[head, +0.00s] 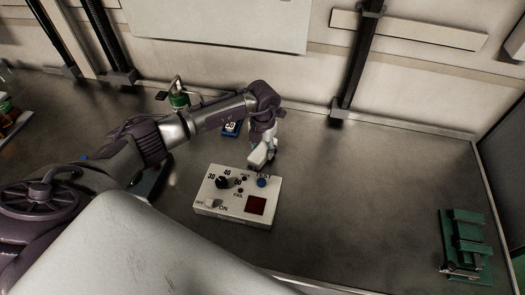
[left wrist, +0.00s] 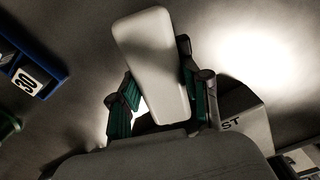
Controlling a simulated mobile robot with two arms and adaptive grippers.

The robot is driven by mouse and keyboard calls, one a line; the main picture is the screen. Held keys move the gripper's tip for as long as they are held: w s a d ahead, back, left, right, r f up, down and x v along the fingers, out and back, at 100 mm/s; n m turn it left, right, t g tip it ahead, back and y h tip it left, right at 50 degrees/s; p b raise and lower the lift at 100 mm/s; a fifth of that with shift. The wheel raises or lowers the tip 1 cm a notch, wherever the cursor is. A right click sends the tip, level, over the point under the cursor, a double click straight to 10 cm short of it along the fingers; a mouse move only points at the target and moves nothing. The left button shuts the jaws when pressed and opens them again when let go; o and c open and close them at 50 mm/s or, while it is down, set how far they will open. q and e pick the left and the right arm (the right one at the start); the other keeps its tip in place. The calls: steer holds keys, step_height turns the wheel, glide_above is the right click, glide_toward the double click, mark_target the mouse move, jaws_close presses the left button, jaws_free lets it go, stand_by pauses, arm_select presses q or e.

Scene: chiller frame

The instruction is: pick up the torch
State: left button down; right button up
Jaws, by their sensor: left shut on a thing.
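The torch (left wrist: 152,62) is a pale, smooth, rounded bar in the left wrist view. It stands tilted between the green-padded fingers of my left gripper (left wrist: 162,104), which is shut on it. In the head view my left gripper (head: 262,153) reaches down just behind the white control box, and the pale torch (head: 258,158) shows small and partly hidden at its fingers. I cannot tell whether the torch touches the bench. My right gripper is not in view.
The white control box (head: 212,187) with knob, buttons and red square stands close in front of the gripper. A green rack (head: 466,240) stands at the right. The bench between is clear.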

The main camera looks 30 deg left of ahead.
mark_target(267, 149)
arm_select(q)
steer(key=shift+r+b, duration=0.35)
steer(key=shift+r, duration=0.15)
steer(key=r+b, duration=0.1)
steer(key=d+r+b, duration=0.1)
steer(key=r, duration=0.1)
steer(key=shift+d+r, duration=0.15)
steer(key=shift+r, duration=0.1)
steer(key=d+r+b, duration=0.4)
steer(key=d+r, duration=0.2)
steer(key=d, duration=0.4)
steer(key=shift+d+r, duration=0.2)
steer(key=shift+r, duration=0.1)
